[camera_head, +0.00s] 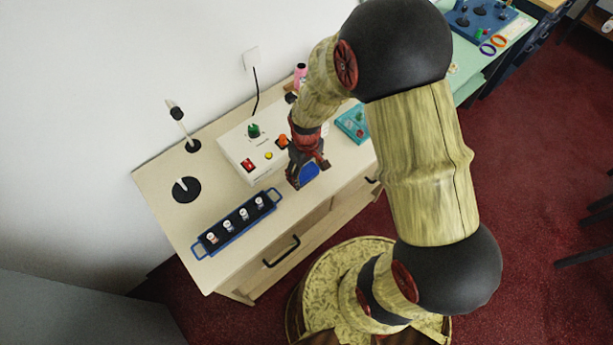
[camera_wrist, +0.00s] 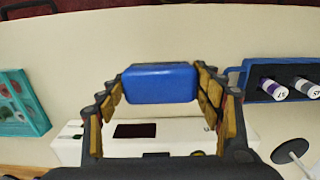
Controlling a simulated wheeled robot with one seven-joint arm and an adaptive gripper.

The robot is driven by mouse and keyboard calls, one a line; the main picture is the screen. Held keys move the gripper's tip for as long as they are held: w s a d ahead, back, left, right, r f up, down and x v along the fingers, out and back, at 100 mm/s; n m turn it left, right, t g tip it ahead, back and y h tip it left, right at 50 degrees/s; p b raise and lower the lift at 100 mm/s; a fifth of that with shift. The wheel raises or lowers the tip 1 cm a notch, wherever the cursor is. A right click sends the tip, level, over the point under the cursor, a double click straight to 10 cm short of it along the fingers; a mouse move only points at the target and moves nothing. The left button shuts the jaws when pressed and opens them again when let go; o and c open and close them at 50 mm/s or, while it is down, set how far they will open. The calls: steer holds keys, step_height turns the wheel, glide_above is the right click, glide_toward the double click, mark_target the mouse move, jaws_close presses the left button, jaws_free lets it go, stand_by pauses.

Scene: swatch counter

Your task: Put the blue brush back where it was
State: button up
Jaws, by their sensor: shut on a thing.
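The blue brush (camera_head: 310,173) shows as a plain blue block at the tip of my gripper (camera_head: 303,171), over the front part of the counter. In the wrist view the blue brush (camera_wrist: 160,84) sits between both fingers of my gripper (camera_wrist: 160,92), which are shut on it. Its bristles are hidden from both views. I cannot tell for sure whether its underside touches the counter. No marked spot for the brush is plain in either view.
The white control box (camera_head: 240,155) with coloured knobs stands behind my gripper. A blue rack (camera_head: 215,246) with several vials lies at left. A teal tray (camera_head: 349,126) is on the right. Two black discs with pale stems, one disc here (camera_head: 186,190), stand at far left. Counter (camera_head: 240,276) front is bare.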

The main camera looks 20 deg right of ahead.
steer(key=shift+f, duration=1.1)
steer(key=shift+f, duration=0.2)
steer(key=o, duration=1.2)
